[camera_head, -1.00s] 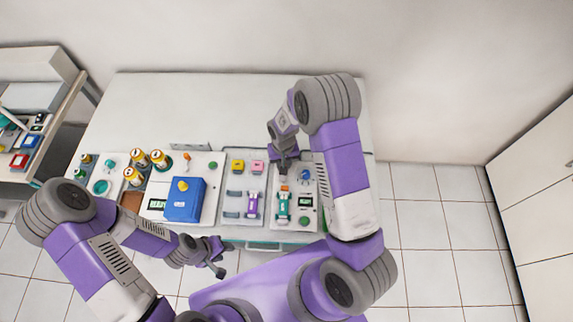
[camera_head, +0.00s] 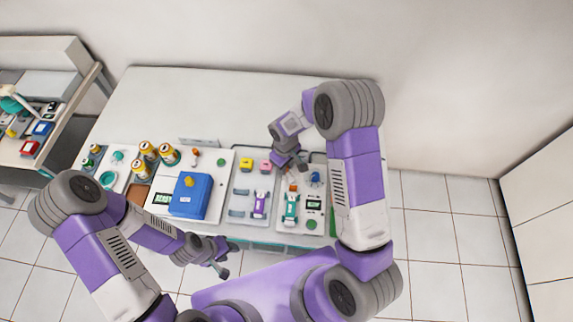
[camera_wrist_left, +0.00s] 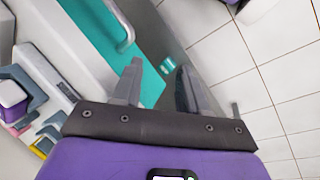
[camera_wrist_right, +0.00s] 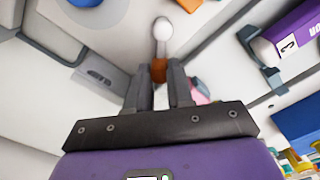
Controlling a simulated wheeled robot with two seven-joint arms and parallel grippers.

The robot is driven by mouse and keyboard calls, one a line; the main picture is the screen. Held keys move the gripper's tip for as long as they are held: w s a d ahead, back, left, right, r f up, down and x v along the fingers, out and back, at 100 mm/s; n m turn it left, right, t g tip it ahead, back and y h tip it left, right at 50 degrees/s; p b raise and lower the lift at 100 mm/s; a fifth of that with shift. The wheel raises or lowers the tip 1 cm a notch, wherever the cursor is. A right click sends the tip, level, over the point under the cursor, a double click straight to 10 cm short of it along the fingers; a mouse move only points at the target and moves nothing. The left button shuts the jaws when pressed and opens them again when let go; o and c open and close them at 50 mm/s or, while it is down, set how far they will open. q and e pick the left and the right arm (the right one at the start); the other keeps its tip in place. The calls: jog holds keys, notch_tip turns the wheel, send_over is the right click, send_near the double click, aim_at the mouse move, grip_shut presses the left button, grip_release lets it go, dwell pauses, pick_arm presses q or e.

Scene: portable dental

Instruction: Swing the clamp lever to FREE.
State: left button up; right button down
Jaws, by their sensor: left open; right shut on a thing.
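The clamp lever (camera_wrist_right: 160,46) shows in the right wrist view as a thin pale rod between a white round end and an orange part (camera_wrist_right: 159,71). The orange part sits between the fingertips of my right gripper (camera_wrist_right: 157,84), which is shut on it. In the head view the right gripper (camera_head: 299,166) is over the back of the right-hand tray, and its wrist largely hides the lever. I cannot read a FREE mark. My left gripper (camera_head: 221,262) is open and empty, in front of the table edge; its spread fingers also show in the left wrist view (camera_wrist_left: 158,85).
The right tray holds a teal-and-white device (camera_head: 291,208), a blue knob (camera_head: 315,178) and a small display (camera_head: 314,201). A purple-and-white device (camera_head: 260,204) lies left of it. A blue box (camera_head: 189,195) and several yellow-topped jars stand further left. The table's back is clear.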

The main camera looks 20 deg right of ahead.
dwell(0.5)
jog(key=c, duration=1)
grip_release()
notch_tip(320, 180, up, 8)
jog(key=shift+f+p, duration=0.2)
jog(key=shift+p, duration=0.15)
